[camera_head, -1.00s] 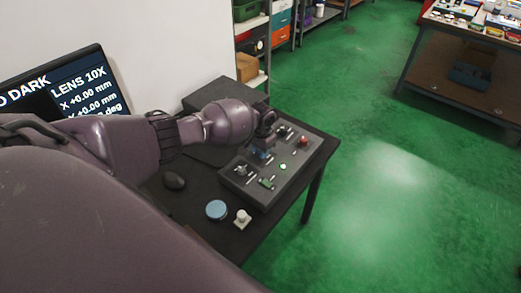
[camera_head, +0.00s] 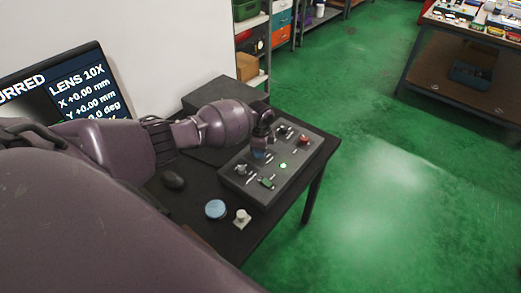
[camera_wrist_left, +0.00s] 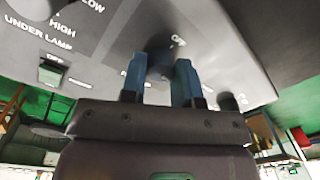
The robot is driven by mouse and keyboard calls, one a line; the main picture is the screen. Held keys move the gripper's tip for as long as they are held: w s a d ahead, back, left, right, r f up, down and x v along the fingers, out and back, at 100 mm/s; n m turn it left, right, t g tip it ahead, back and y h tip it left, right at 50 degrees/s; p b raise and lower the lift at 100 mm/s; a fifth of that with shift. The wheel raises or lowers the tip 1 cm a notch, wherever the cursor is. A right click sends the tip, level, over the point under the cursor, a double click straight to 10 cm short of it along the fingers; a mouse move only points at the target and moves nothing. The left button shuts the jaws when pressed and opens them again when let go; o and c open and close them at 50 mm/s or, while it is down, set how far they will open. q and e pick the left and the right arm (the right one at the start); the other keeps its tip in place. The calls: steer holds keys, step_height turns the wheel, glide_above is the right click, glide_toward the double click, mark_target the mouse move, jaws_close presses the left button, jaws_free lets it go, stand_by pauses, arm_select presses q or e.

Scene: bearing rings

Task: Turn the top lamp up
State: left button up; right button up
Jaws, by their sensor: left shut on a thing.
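The grey control box (camera_head: 281,187) stands on the dark table, with several knobs and a lit green button (camera_head: 283,166) on its sloped top. My left gripper (camera_head: 260,155) reaches down onto the box's upper middle. In the left wrist view, its blue fingers (camera_wrist_left: 159,72) are shut on a dark knob (camera_wrist_left: 160,58), one finger on each side. A label reading OFF is beyond the knob; the knob's exact setting is hidden. A knob (camera_wrist_left: 32,8) marked UNDER LAMP is at the upper left there. My right gripper is out of view.
The screen (camera_head: 75,90) at left reads "URRED" and LENS 10X, partly hidden by my arm. A black mouse (camera_head: 172,180), a blue round disc (camera_head: 215,209) and a small white piece (camera_head: 242,217) lie left of the box.

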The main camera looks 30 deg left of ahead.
arm_select(q)
steer(key=shift+f+m, duration=0.1)
steer(key=shift+m, duration=1.2)
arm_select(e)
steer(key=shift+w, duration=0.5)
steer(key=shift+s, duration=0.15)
arm_select(q)
steer(key=o, duration=0.9)
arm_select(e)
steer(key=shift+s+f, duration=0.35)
